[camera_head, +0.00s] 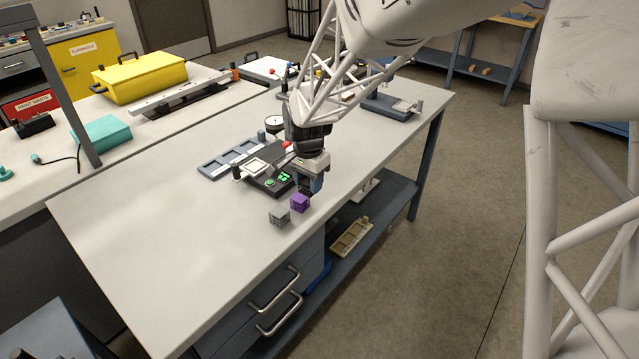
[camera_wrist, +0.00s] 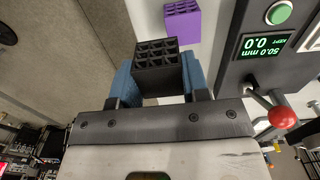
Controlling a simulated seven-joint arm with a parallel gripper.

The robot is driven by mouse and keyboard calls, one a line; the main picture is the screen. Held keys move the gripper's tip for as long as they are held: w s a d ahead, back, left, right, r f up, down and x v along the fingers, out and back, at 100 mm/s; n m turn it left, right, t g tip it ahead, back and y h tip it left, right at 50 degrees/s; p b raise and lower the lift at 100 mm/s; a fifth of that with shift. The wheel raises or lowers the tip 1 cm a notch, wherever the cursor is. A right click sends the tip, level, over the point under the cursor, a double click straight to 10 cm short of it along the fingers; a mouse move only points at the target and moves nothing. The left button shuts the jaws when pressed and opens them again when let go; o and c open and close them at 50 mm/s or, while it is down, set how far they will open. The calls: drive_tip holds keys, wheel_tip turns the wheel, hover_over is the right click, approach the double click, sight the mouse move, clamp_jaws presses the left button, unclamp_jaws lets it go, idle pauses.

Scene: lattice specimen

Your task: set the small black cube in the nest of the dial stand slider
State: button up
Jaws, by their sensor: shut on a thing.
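My gripper (camera_head: 308,187) is shut on the small black cube (camera_wrist: 158,63), which has a lattice face and sits between the blue fingers in the wrist view. In the head view, the gripper hangs just above the near right side of the table, and the cube is mostly hidden. The dial stand (camera_head: 270,184) is close to its left, with a round dial (camera_head: 274,124), a green display and a green button. A pale square frame (camera_head: 257,167) with a dark knob beside it looks like the slider's nest; I see nothing in it.
A purple cube (camera_head: 299,203) and a grey cube (camera_head: 279,215) stand just in front of my gripper near the table edge. A blue-grey compartment tray (camera_head: 228,159) lies behind the stand. A red ball knob (camera_wrist: 282,117) shows close by the stand. The table's left part is clear.

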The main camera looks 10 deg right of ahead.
drive_tip(key=w+a+r, duration=0.3)
drive_tip(key=w+a, duration=1.2)
drive_tip(key=w, duration=0.1)
drive_tip(key=shift+w+r, duration=0.2)
drive_tip(key=shift+w, duration=0.1)
drive_tip(key=shift+f, duration=0.15)
drive_tip(key=shift+f, duration=2.45)
drive_tip(key=o, duration=0.4)
drive_tip(key=shift+c, duration=0.2)
drive_tip(key=c, duration=0.3)
drive_tip(key=shift+f, duration=0.1)
drive_tip(key=shift+c, duration=0.2)
